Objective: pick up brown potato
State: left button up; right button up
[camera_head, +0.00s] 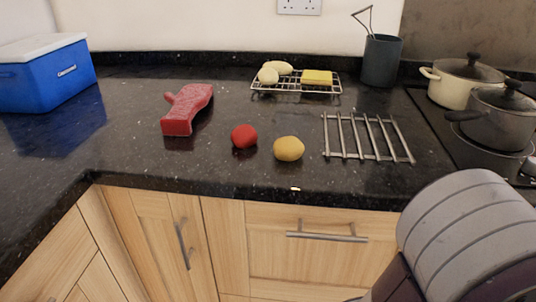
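A yellow-brown, rounded potato-like lump (289,149) lies on the dark granite counter near its front edge. A round red item (244,136) lies just left of it, apart from it. Two pale potato-like lumps lie on the left half of a wire rack at the back; the rear one (279,68) and the front one (268,76) are close together. No lump is plainly darker brown than the one at the front. A grey arm link of mine fills the lower right corner. Neither gripper shows in the view.
A yellow block (317,77) shares the wire rack (295,87). A metal trivet (367,138) lies right of the yellow-brown lump. A red object (187,109), blue cooler (46,76), utensil pot (381,61), cream pot (461,84) and grey pot (497,118) stand around. The front left counter is clear.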

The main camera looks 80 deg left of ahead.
aim_at(288, 149)
jog(key=u, duration=2.85)
